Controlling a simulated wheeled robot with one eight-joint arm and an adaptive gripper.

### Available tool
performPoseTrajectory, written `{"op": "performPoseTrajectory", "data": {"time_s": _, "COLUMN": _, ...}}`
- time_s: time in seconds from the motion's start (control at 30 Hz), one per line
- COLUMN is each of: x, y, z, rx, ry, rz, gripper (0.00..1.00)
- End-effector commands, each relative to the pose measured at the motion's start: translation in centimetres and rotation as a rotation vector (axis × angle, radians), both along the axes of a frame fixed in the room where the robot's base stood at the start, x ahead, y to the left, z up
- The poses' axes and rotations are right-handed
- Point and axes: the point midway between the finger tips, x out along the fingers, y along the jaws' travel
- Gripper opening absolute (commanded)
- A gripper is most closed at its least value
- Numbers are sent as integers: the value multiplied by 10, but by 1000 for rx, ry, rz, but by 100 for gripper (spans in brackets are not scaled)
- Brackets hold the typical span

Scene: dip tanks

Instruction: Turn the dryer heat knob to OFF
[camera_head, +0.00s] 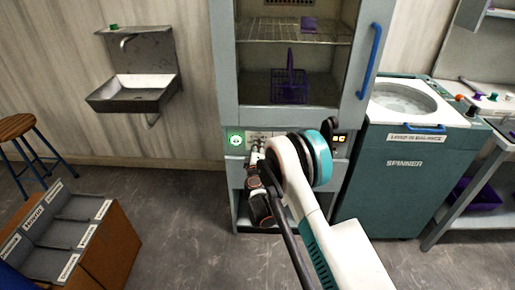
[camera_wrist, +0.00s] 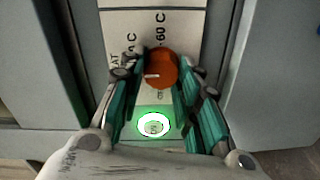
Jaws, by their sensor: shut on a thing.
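The dryer heat knob (camera_wrist: 161,68) is a round orange-red knob on a pale panel (camera_wrist: 176,25) in the wrist view. A short white mark on it lies toward its left side. Printed labels beside it read in part "AT", "0 C" and "60 C"; an OFF label cannot be made out. My gripper (camera_wrist: 156,80) is shut on the knob, with one teal finger on each side. In the head view my gripper (camera_head: 254,152) is at the panel below the dryer cabinet (camera_head: 228,60), and my arm hides the knob.
A green-lit button (camera_wrist: 153,123) sits close to the knob; it also shows in the head view (camera_head: 236,138). The cabinet's glazed door has a blue handle (camera_head: 375,47). Inside is a purple basket (camera_head: 289,88).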

Motion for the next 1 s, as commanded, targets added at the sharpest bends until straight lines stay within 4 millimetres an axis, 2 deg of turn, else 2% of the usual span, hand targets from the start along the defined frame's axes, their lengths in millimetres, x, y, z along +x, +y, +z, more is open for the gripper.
{"op": "performPoseTrajectory", "data": {"time_s": 1.0, "x": -1, "y": 2, "z": -6, "rx": -964, "ry": 0, "rz": 3, "gripper": 7}}
